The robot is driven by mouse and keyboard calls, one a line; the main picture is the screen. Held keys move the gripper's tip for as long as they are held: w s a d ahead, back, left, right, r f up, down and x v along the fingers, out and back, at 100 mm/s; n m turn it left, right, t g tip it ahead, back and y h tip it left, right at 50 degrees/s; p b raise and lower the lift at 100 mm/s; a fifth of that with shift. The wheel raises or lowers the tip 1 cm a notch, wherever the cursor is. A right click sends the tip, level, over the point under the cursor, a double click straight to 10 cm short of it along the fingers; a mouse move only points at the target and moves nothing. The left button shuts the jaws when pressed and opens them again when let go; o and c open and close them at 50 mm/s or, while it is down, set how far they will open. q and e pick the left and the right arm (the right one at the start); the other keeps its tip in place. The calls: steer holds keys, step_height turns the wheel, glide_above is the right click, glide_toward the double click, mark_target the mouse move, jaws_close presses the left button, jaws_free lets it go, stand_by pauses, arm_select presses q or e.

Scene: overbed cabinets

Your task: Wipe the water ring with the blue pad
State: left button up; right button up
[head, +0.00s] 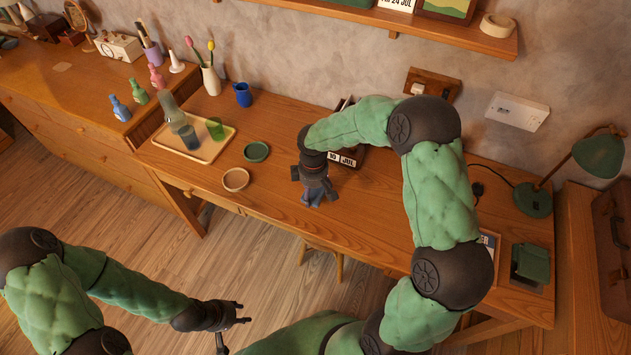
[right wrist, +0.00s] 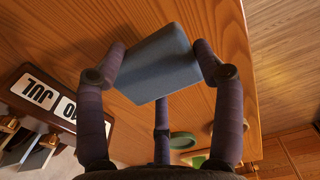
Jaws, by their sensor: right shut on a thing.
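The blue pad (right wrist: 158,62) is a grey-blue block held between the fingers of my right gripper (right wrist: 162,66) in the right wrist view. In the head view my right gripper (head: 314,190) points down over the middle of the desk, with a little of the pad (head: 313,199) showing beneath it. The pad is close to the desktop; I cannot tell whether it touches. I cannot make out a water ring in either view. My left gripper (head: 234,322) is open and empty, in front of the desk and over the floor.
A tray (head: 172,148) with a green cup and glassware stands on the desk's left part. A green dish (head: 256,151) and a pinkish dish (head: 235,179) lie left of my right gripper. A flip calendar (head: 350,159) stands close behind it. A green lamp (head: 534,198) stands right.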

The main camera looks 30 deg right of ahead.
steer(key=shift+r+p, duration=1.15)
steer(key=shift+r, duration=0.65)
steer(key=shift+s, duration=0.1)
